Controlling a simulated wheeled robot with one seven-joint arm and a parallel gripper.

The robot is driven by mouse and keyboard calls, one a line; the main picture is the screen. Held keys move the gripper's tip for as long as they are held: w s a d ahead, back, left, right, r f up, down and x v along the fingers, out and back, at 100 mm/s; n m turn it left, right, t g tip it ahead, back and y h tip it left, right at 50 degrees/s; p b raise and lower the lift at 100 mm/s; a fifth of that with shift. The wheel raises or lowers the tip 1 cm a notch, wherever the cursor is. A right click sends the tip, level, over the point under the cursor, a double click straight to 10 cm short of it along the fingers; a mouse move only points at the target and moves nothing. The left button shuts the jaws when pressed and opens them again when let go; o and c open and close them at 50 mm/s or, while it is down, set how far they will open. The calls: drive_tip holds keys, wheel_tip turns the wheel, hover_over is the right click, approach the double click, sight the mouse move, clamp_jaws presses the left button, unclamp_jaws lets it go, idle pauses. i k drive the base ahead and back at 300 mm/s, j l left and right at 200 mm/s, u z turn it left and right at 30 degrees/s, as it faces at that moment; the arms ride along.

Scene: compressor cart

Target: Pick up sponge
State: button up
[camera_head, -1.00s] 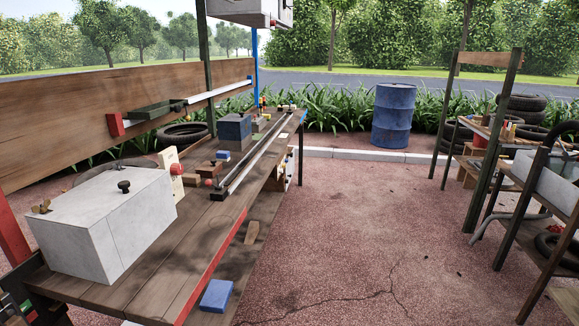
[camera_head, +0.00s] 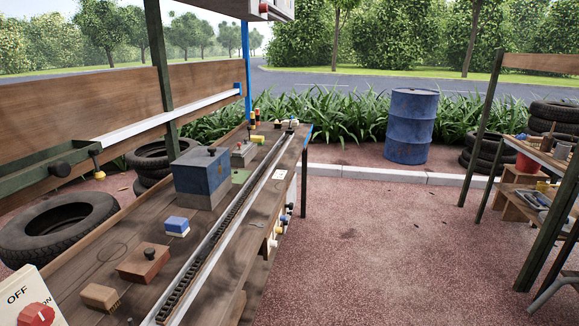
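A small block with a blue top and a white lower part (camera_head: 177,226) lies on the wooden bench (camera_head: 255,200), left of the long rail and in front of the blue and grey box. It looks like the sponge, though its material is too small to tell. Nothing is touching it that I can see. My gripper is not in view.
Around it stand a blue and grey box (camera_head: 202,173), a brown block with a black knob (camera_head: 145,262) and a brown brush (camera_head: 100,297). A chain-like rail (camera_head: 215,245) runs along the bench. A blue barrel (camera_head: 410,125) stands beyond open ground on the right (camera_head: 390,250).

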sight(256, 139)
drive_tip(key=i+u, duration=0.1)
drive_tip(key=i, duration=0.55)
drive_tip(key=i+l+u, duration=0.15)
drive_tip(key=i, duration=0.45)
drive_tip(key=i+l+u, duration=0.1)
drive_tip(key=i, duration=0.55)
drive_tip(key=i+l+u, duration=0.35)
drive_tip(key=i, duration=0.2)
